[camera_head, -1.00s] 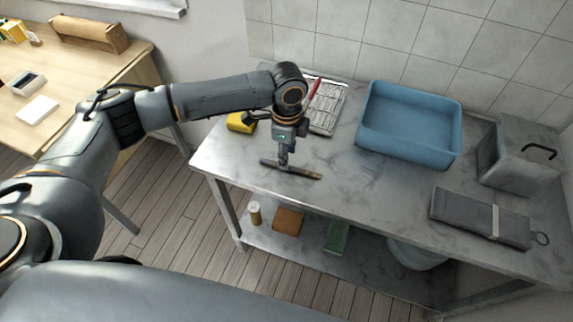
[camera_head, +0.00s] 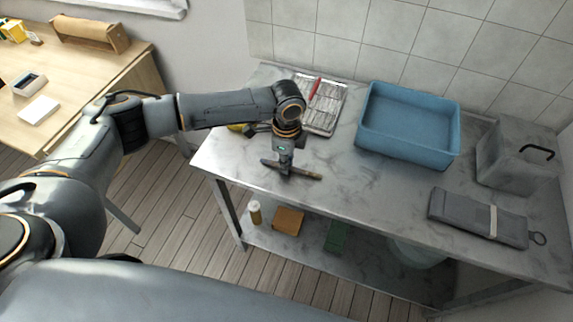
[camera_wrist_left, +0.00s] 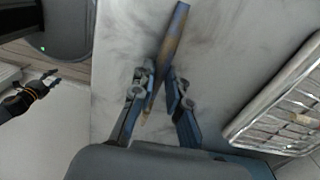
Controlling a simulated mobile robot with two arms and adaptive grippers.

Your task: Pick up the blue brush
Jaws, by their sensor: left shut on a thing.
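The brush (camera_head: 304,174) is a long thin stick, dark with a brownish stretch, lying low over the near left part of the metal table. Its bluish-grey end (camera_wrist_left: 180,14) points to the top of the left wrist view. My left gripper (camera_head: 284,168) points down and is shut on the brush, with its fingers (camera_wrist_left: 160,82) on either side of the stick. I cannot tell whether the brush is clear of the table. My right gripper (camera_wrist_left: 42,84) shows small at the left of the wrist view, beyond the table edge; its finger opening is unclear.
A wire rack (camera_head: 326,108) with a red stick (camera_head: 315,87) lies behind the gripper. A blue tub (camera_head: 408,135), a grey box (camera_head: 512,160) and a grey roll (camera_head: 475,217) stand to the right. A yellow thing (camera_head: 236,127) is mostly hidden behind my arm. The table (camera_head: 375,195) is clear in front of the tub.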

